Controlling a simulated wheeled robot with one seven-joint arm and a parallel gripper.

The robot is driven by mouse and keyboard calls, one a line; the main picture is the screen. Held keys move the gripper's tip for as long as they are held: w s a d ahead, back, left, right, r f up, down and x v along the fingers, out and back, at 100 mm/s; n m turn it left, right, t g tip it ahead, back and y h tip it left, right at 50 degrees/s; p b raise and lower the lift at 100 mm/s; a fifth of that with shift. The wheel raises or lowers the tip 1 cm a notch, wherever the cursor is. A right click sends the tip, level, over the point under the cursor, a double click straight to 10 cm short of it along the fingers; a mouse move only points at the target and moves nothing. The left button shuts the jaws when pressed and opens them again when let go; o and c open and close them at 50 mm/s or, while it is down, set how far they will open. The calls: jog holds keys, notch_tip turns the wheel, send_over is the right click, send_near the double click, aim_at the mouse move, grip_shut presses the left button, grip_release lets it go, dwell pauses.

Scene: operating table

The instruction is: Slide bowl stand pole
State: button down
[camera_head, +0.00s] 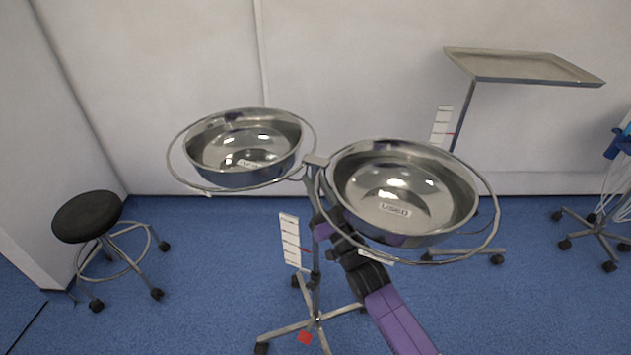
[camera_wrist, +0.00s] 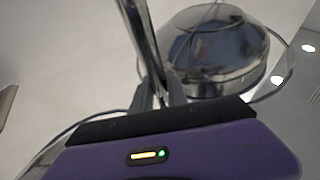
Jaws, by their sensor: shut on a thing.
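The bowl stand holds two shiny steel bowls in wire rings. The left bowl (camera_head: 243,150) is empty, and the right bowl (camera_head: 405,195) bears a label reading "USED". The stand's pole (camera_head: 317,270) runs down between the bowls to a wheeled base (camera_head: 317,320). My purple arm reaches up from below the right bowl to the pole. My gripper (camera_wrist: 165,100) is shut on the pole (camera_wrist: 141,40) in the wrist view, just under the bowls. One bowl's underside (camera_wrist: 215,50) shows close behind the fingers. In the head view the right bowl partly hides the grip.
A white marked scale (camera_head: 290,241) stands beside the pole. A black stool (camera_head: 90,218) is at the left. A steel tray stand (camera_head: 520,68) is at the back right, with another wheeled stand (camera_head: 600,235) at the right edge. Blue floor is clear between stool and bowl stand.

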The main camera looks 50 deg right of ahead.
jog(key=c, duration=1.3)
grip_release()
jog(key=v, duration=0.7)
jog(key=shift+s, duration=0.4)
jog(key=shift+a+f, duration=0.15)
jog(key=shift+a, duration=0.05)
jog(key=s+a+r+n+g+y+p, duration=0.2)
jog(key=s+a+r+g+y+p, duration=0.1)
jog(key=s+a, duration=0.8)
jog(key=s+a+r+n+g+y+p, duration=0.2)
jog(key=s+a+r+y+p, duration=0.3)
jog(key=s+a, duration=0.7)
jog(key=s+r+g+p, duration=0.1)
jog(key=s, duration=0.1)
jog(key=shift+s+a+r+n+y, duration=0.2)
jog(key=shift+s+a+n+y, duration=0.1)
jog(key=shift+s+y, duration=0.1)
